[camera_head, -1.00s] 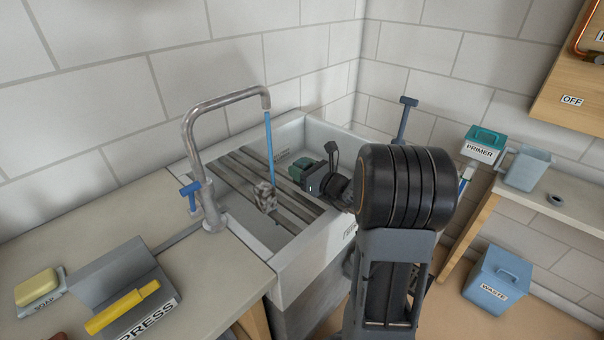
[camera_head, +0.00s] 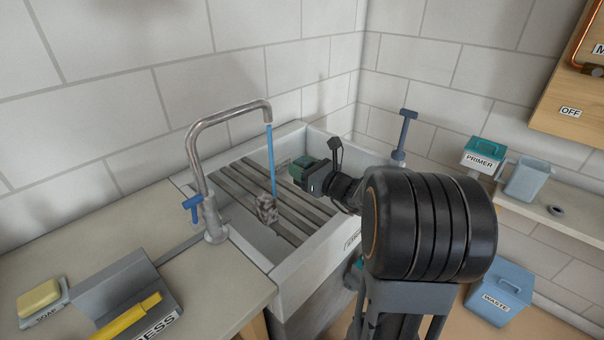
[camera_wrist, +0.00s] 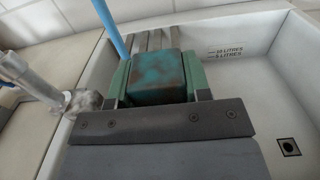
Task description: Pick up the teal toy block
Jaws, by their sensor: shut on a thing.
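The teal toy block (camera_wrist: 157,78) is dark teal with brownish patches. It sits between the two green fingers of my gripper (camera_wrist: 158,85) in the wrist view, with a finger against each side. In the head view my gripper (camera_head: 313,178) is over the right part of the sink, and the block (camera_head: 298,168) shows small and dark green at its tip. The block appears held above the slatted rack in the sink. Its underside is hidden.
The pale sink (camera_head: 290,277) has a slatted rack (camera_head: 235,180) inside. A metal tap (camera_head: 192,150) stands at its left, with a blue stream (camera_head: 271,160) falling onto a grey mottled lump (camera_head: 266,208). A blue plunger-like tool (camera_head: 404,135) stands behind my arm.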

